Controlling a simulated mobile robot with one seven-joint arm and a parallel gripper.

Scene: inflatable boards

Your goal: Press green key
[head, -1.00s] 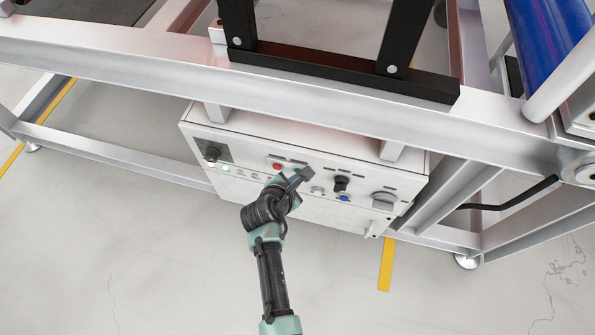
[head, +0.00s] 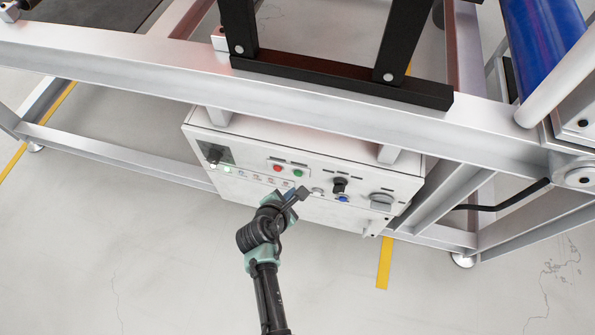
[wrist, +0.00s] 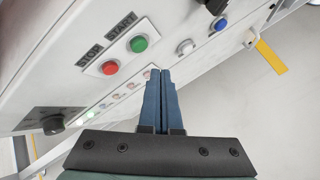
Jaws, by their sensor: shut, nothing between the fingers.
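The green key (head: 298,173) is a round button on the white control box, right of the red button (head: 277,168). In the wrist view the green key (wrist: 138,44) sits under a START label, and the red button (wrist: 110,68) under a STOP label. Both are fully in sight. My gripper (head: 303,191) is in front of the box's face, just below the green key in the head view. In the wrist view the blue fingers of my gripper (wrist: 160,72) are together and empty, with their tips apart from the green key.
The white control box (head: 335,212) hangs under a grey metal frame (head: 160,72). It also bears a black knob (head: 339,186), a blue button (head: 343,198), a grey switch (head: 382,200) and a black knob at left (head: 214,155). The floor in front is clear.

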